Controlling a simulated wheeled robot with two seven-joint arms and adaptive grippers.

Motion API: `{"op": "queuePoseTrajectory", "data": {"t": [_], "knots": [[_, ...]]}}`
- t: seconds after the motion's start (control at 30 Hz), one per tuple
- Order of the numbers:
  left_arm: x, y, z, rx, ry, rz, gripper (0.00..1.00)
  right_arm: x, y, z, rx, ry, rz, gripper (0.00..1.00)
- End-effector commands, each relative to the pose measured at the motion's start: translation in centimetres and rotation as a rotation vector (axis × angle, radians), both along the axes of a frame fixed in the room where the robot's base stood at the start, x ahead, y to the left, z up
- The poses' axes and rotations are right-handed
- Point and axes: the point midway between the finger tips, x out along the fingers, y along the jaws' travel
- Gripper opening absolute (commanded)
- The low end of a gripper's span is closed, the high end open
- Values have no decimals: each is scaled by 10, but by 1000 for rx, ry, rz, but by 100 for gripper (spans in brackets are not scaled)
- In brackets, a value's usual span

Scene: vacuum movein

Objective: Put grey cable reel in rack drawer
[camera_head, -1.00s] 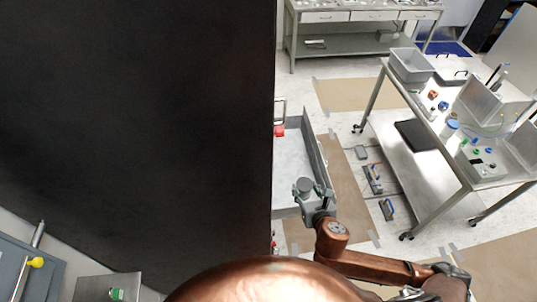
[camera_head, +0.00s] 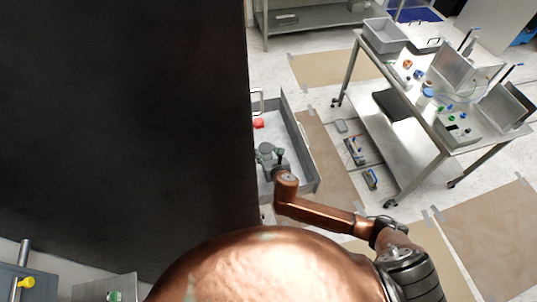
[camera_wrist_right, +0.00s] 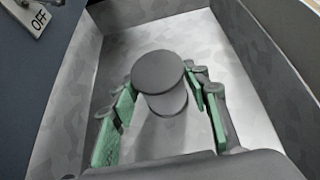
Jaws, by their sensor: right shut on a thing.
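The grey cable reel (camera_head: 265,149) is in my right gripper (camera_head: 271,162), over the open rack drawer (camera_head: 303,148), inside its walls as seen from above. In the right wrist view the reel (camera_wrist_right: 160,72) stands between the green-padded fingers of the right gripper (camera_wrist_right: 162,98), which are shut on it. The drawer's metal floor and walls (camera_wrist_right: 265,45) surround it there. I cannot tell whether the reel touches the drawer floor. My left gripper is not in view.
The tall black rack side (camera_head: 125,120) fills the left of the head view and hides part of the drawer. A red object (camera_head: 258,123) lies at the drawer's far end. A metal workbench (camera_head: 445,140) with tools stands to the right.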

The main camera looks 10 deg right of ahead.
Motion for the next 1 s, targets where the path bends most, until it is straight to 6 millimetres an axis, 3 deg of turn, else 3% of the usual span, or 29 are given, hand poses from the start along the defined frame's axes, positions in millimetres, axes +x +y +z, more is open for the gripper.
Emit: {"op": "queuePoseTrajectory", "data": {"t": [0.1,0.43,0.63,0.83,0.87,1.0], "knots": [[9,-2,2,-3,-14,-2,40,7,2,-5,-1,-4,0,15],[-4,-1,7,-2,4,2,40,11,3,-41,0,-1,-3,15],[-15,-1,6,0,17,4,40,11,3,-43,0,-2,-2,15],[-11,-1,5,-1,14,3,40,11,2,-46,0,-2,-3,15],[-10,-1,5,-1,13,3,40,11,2,-47,0,-1,-3,44],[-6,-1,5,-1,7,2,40,11,2,-46,0,-1,-3,53]]}}
